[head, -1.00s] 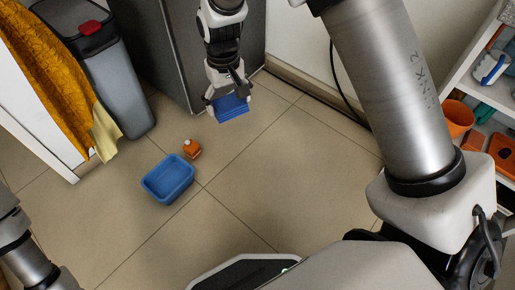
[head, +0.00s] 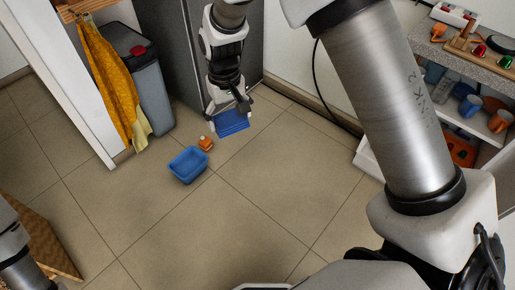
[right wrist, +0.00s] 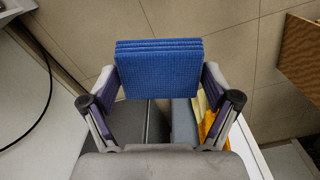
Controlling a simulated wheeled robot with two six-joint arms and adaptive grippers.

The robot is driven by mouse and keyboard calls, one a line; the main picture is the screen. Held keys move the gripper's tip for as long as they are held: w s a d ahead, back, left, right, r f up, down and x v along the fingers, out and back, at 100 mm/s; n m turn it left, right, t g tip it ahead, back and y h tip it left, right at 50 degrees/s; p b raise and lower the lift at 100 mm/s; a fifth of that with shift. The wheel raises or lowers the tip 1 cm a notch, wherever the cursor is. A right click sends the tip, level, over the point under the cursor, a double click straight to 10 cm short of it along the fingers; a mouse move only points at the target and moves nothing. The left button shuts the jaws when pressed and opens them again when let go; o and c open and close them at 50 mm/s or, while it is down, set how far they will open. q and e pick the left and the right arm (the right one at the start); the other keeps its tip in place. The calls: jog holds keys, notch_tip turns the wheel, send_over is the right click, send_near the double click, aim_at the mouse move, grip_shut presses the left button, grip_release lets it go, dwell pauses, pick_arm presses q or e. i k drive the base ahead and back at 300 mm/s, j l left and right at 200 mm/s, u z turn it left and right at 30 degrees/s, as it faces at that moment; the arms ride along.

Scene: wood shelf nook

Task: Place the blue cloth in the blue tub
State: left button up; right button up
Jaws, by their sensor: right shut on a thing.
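The blue cloth (head: 232,122) is a folded, textured square. My right gripper (head: 228,108) is shut on it and holds it up off the floor. In the right wrist view the cloth (right wrist: 159,68) sits between the two fingers of the gripper (right wrist: 160,100). The blue tub (head: 188,165) is a small open basin on the tiled floor, below and to the left of the held cloth in the head view. The tub's inside looks empty. My left arm shows at the lower left edge, but its gripper is out of view.
A small orange bottle (head: 205,143) stands right beside the tub. A grey bin (head: 146,85) with a red latch and hanging yellow towels (head: 108,80) are at the left. A shelf (head: 470,95) with cups stands at the right.

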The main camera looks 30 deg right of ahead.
aim_at(190, 166)
jog(key=u, duration=0.35)
jog(key=i+l+u, duration=0.35)
jog(key=l, duration=0.3)
jog(key=i+l+u, duration=0.15)
jog(key=l, duration=0.25)
jog(key=i+l+u, duration=0.15)
jog(key=l, duration=0.2)
jog(key=i+l+u, duration=0.2)
jog(key=l, duration=0.55)
